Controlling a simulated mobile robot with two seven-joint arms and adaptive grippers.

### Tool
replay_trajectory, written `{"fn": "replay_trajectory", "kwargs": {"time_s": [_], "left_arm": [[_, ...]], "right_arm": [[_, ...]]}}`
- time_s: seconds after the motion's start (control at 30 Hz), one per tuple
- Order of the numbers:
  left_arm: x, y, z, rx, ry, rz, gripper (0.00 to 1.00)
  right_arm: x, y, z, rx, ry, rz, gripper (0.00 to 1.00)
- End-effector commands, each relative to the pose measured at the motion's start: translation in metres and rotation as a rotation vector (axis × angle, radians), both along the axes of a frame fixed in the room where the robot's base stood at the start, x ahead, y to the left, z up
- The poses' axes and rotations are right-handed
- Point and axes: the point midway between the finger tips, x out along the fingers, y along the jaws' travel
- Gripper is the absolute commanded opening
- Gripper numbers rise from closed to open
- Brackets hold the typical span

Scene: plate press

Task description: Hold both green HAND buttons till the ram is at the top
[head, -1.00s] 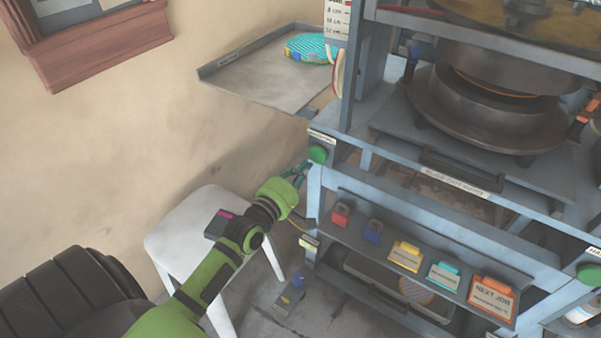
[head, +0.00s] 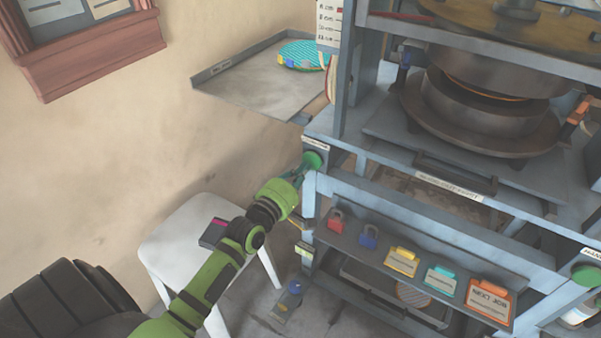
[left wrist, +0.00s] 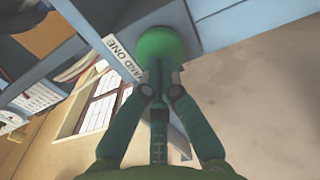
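The left green HAND button (head: 313,160) sits on the press frame's front left corner. My left gripper (head: 302,172) is at this button. In the left wrist view the fingertips (left wrist: 159,76) are drawn together and meet the green button (left wrist: 160,45); whether it is pressed in is hard to tell. The right green HAND button (head: 586,275) is at the right edge of the head view, with nothing on it. The ram (head: 495,72) is the grey round block above the lower ring, with a narrow gap and an orange line between them. My right gripper is not in view.
A side tray (head: 235,90) holds a teal patterned round thing (head: 303,54). Below the press front is a rail with red and blue padlocks and coloured tags (head: 402,260). A white stool (head: 180,235) stands under my left arm. A drawer handle (head: 450,176) juts from the press.

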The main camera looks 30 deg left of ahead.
Motion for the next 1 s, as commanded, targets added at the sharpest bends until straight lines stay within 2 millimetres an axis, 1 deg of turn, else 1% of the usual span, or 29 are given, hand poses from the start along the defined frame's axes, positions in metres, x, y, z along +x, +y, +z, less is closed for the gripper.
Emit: {"fn": "replay_trajectory", "kwargs": {"time_s": [0.53,1.0], "left_arm": [[0.014,0.0,-0.001,-0.001,0.001,0.0,0.0],[0.01,0.0,0.0,-0.001,0.002,-0.001,0.0]], "right_arm": [[0.0,0.0,-0.002,0.0,0.0,0.0,0.4],[0.0,0.0,0.004,0.0,0.0,0.0,0.4]]}}
